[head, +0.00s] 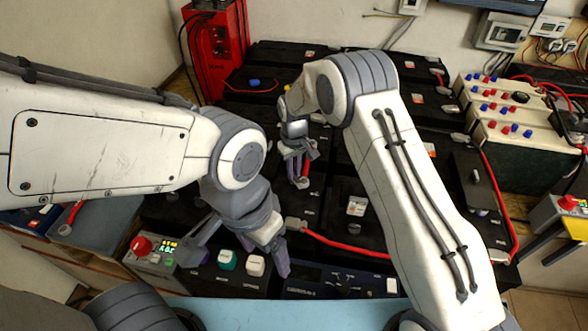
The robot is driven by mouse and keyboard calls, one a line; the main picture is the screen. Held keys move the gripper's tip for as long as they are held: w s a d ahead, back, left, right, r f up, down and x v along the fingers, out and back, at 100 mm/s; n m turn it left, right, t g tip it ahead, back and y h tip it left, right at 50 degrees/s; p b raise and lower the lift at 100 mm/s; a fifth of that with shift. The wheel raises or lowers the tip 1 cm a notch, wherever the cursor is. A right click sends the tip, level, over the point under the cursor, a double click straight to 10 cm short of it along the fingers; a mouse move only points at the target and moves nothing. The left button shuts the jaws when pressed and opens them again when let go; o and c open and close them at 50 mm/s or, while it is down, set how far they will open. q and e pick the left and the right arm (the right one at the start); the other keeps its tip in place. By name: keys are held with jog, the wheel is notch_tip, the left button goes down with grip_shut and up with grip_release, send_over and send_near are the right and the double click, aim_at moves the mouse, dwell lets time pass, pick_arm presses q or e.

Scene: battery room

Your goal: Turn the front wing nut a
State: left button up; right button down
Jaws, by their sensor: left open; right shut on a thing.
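My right gripper (298,172) is shut low over the black batteries in the middle of the head view. Its fingers hide most of what they hold; a bit of red (306,169) shows beside them, and I cannot tell if it is a cable or a held part. My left gripper (238,262) is open and empty, nearer the front, over the row of panels with coloured knobs. I cannot pick out the front wing nut a; it is too small or hidden by my grippers.
A red cable (345,244) runs over the front batteries. A red box (217,45) stands at the back left. A control box with a red knob (141,245) sits front left. Batteries with red and blue terminals (503,129) stand at the right. My arms cover much of the scene.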

jog(key=n, duration=0.4)
jog(key=shift+r+n+p, duration=0.1)
jog(key=shift+n+p, duration=0.2)
jog(key=n, duration=0.4)
jog(key=shift+n, duration=0.4)
jog(key=c, duration=0.9)
grip_release()
notch_tip(320, 180, up, 10)
jog(key=shift+r, duration=0.2)
